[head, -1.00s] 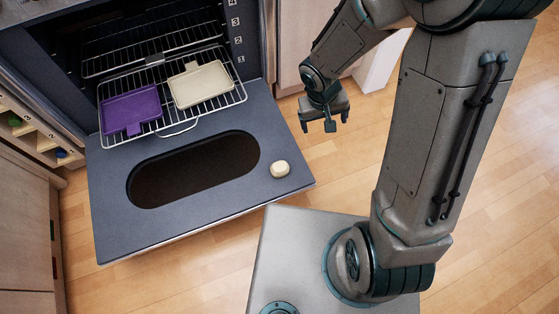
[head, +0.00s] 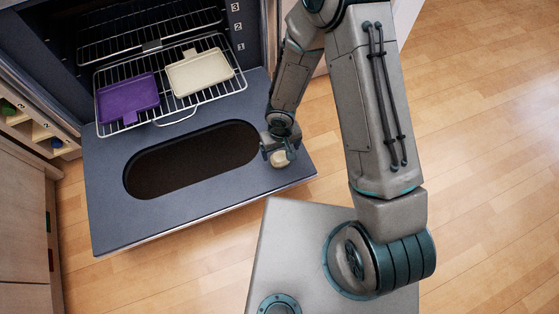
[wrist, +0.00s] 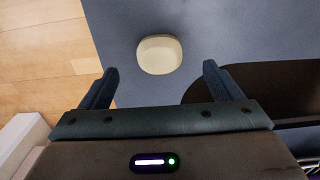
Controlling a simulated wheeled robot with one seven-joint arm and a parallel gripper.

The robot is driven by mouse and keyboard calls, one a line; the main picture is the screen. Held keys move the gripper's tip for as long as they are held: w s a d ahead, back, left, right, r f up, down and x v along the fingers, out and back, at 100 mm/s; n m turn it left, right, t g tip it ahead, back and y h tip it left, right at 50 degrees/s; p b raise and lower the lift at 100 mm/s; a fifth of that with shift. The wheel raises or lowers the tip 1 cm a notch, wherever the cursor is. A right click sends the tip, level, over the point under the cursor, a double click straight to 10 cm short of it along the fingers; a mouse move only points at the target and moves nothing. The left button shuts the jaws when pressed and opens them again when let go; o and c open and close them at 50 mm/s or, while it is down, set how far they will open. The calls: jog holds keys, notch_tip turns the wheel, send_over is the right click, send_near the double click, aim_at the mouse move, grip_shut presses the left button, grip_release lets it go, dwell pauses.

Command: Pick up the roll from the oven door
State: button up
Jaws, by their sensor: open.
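The roll (head: 281,159) is small, rounded and cream-coloured. It lies on the open oven door (head: 200,215), near the door's right side. In the wrist view the roll (wrist: 159,54) sits ahead of the fingertips, centred between the two fingers. My gripper (head: 279,151) is at the roll in the head view and partly covers it. In the wrist view my gripper (wrist: 157,72) is open, with nothing between its fingers.
The door's dark oval window (head: 190,160) is left of the roll. A pulled-out wire rack (head: 219,91) carries a purple tray (head: 128,97) and a cream tray (head: 200,72). Wooden floor (head: 480,150) is clear to the right.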

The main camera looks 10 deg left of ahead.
aim_at(281, 157)
jog(key=shift+f+b, duration=1.7)
jog(key=shift+f, duration=1.65)
jog(key=c, duration=1.1)
